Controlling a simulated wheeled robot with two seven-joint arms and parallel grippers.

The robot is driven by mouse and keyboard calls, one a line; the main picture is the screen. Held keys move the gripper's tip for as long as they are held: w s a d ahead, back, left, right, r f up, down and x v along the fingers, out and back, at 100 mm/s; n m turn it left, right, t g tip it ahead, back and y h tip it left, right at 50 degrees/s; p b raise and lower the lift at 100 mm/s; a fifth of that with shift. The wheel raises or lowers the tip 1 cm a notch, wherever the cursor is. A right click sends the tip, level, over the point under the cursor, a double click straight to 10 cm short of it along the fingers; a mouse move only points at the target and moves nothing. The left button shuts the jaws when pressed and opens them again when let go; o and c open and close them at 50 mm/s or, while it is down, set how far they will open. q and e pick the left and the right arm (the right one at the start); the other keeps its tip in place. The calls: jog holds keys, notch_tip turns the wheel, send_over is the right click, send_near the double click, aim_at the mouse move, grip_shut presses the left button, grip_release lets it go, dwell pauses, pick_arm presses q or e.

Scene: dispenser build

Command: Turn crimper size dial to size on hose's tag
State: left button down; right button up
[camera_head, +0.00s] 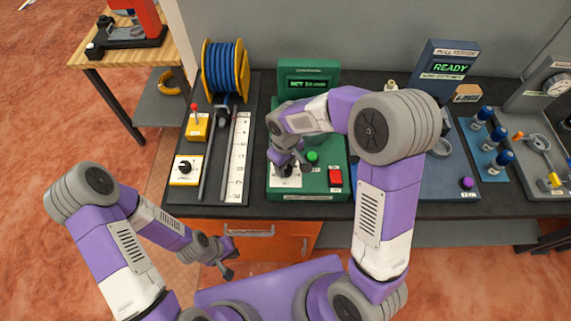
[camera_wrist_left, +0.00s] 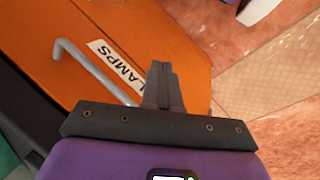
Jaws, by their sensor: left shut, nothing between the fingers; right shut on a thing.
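The green crimper (camera_head: 321,181) stands on the dark bench, with a lit screen (camera_head: 308,84) that reads "SET" and small characters I cannot make out. Its size dial is a dark knob (camera_head: 287,170) on a white plate (camera_head: 286,182) at the front left of the crimper. My right gripper (camera_head: 287,165) is over the dial and shut on it, hiding much of it. My left gripper (camera_head: 229,265) is shut and empty in front of the bench. Its closed fingers (camera_wrist_left: 162,88) also show in the left wrist view, before an orange drawer. I see no hose tag clearly.
The crimper also has a green button (camera_head: 313,157) and a red button (camera_head: 335,177). Left of it are a ruler strip (camera_head: 238,155), a blue hose reel (camera_head: 224,70) and yellow control boxes (camera_head: 186,170). A pull tester reading "READY" (camera_head: 449,68) stands right. My right arm spans above the crimper.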

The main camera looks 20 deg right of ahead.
aim_at(286, 168)
jog(key=o, duration=1.1)
jog(key=shift+c, duration=0.2)
notch_tip(286, 168, up, 8)
jog(key=shift+f+p, duration=0.15)
jog(key=shift+p, duration=0.4)
